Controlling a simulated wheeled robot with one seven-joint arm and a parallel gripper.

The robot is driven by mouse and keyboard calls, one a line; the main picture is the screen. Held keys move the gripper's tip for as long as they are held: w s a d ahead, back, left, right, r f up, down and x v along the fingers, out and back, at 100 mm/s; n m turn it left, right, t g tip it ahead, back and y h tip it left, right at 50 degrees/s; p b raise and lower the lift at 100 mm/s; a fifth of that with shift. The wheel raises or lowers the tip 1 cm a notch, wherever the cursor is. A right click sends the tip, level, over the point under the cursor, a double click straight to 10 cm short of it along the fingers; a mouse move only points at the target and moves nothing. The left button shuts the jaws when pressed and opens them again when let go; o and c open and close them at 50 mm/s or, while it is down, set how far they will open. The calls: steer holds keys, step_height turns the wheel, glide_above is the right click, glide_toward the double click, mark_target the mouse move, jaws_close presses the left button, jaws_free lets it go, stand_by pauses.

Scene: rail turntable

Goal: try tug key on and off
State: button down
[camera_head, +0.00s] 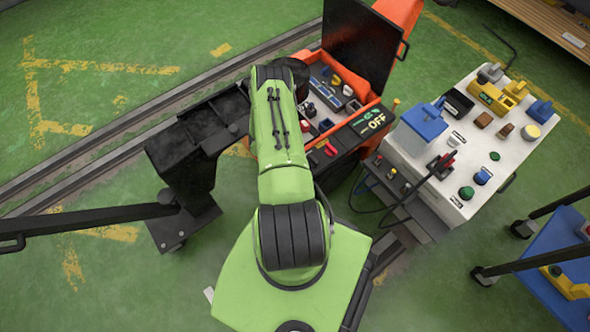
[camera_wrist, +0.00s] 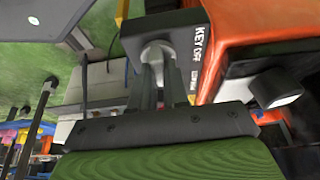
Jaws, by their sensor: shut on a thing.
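In the wrist view, my gripper (camera_wrist: 159,76) is shut on a pale grey, rounded key (camera_wrist: 158,50) at a dark panel (camera_wrist: 130,44). White lettering beside it reads "KEY OFF", turned sideways. The fingers hide most of the key, so its exact angle is hard to tell. The orange tug (camera_head: 403,15) stands at the top centre of the head view, with its black lid raised. My green arm reaches over its left side, and my gripper is hidden there. A dark label on the tug reads "OFF" (camera_head: 377,121).
A white cart (camera_head: 471,147) with several coloured parts stands right of the tug. A blue cart (camera_head: 560,255) is at the lower right. Rails (camera_head: 75,170) cross the green floor. A black knob (camera_wrist: 275,88) sits right of my fingers in the wrist view.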

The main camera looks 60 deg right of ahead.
steer(key=n+t, duration=0.1)
steer(key=n, duration=0.3)
steer(key=shift+s+n+t, duration=0.15)
steer(key=shift+n+t, duration=0.15)
steer(key=shift+t, duration=0.1)
steer(key=n+t+p, duration=0.1)
steer(key=n, duration=0.3)
steer(key=shift+s+r+n+t+p, duration=0.1)
steer(key=shift+s+n+t+p, duration=0.1)
steer(key=shift+n+t+p, duration=0.15)
steer(key=n+p, duration=0.1)
steer(key=n, duration=0.1)
steer(key=n+t+y+p, duration=0.1)
steer(key=n+p, duration=0.1)
steer(key=shift+t, duration=0.25)
steer(key=shift+s+d+n+t+y+p, duration=0.1)
steer(key=shift+n+t+y+p, duration=0.4)
steer(key=shift+n+p, duration=1.2)
steer(key=shift+n+b, duration=0.45)
steer(key=shift+n, duration=0.2)
steer(key=c, duration=1.1)
jaws_free()
